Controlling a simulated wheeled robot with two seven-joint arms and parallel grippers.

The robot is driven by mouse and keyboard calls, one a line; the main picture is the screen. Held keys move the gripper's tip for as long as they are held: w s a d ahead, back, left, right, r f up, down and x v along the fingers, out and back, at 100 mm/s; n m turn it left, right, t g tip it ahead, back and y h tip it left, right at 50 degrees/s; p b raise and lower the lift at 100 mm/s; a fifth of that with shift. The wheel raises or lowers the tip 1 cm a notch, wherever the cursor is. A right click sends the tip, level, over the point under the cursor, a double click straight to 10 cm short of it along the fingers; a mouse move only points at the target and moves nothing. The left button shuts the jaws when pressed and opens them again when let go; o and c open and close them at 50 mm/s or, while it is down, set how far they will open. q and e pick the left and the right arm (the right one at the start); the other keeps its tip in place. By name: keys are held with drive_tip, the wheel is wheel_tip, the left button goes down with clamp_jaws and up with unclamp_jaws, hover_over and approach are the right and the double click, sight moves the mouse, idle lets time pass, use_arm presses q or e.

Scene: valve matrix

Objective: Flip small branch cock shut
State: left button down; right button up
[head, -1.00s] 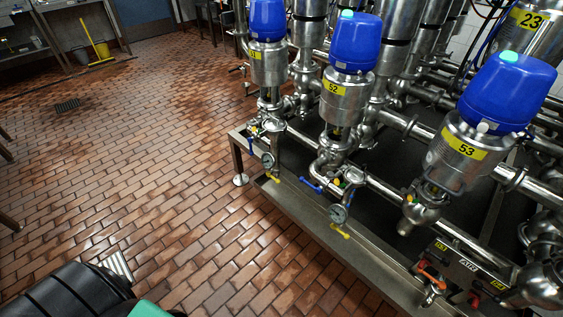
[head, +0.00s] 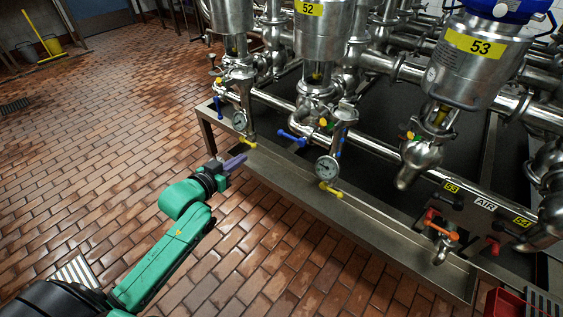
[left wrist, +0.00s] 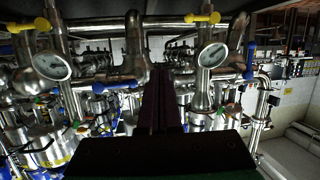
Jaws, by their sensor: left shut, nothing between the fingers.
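Several small cocks show, and I cannot tell for sure which one is the branch cock. One yellow handle (head: 246,142) is below the left gauge (head: 239,121). Another yellow handle (head: 329,188) is below the right gauge (head: 327,167). Blue levers (head: 291,137) sit on the pipes nearby. My left gripper (head: 243,157) is shut and empty at the front edge of the skid, just below the left yellow handle in the head view. The wrist view, upside down, shows the shut fingers (left wrist: 160,95) between two gauges, with a yellow handle (left wrist: 202,17) at upper right. My right gripper is out of view.
The metal skid frame (head: 300,180) runs along the front below the valves. An orange lever (head: 440,231) and an AIR label (head: 485,204) are at the right. Valves 52 and 53 (head: 480,47) stand above. The tiled floor (head: 110,150) at left is clear.

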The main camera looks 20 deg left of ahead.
sight(281, 133)
use_arm(q)
drive_tip(key=s+d+r+m+t+h+b, duration=0.1)
drive_tip(key=s+d+r+m+h, duration=0.1)
drive_tip(key=d+r, duration=0.4)
wheel_tip(281, 133, up, 4)
drive_tip(key=shift+f+t+h, duration=0.2)
drive_tip(key=shift+t+h, duration=0.1)
drive_tip(key=shift+h, duration=0.4)
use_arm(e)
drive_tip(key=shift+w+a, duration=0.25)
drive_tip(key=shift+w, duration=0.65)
use_arm(q)
drive_tip(key=shift+d, duration=0.1)
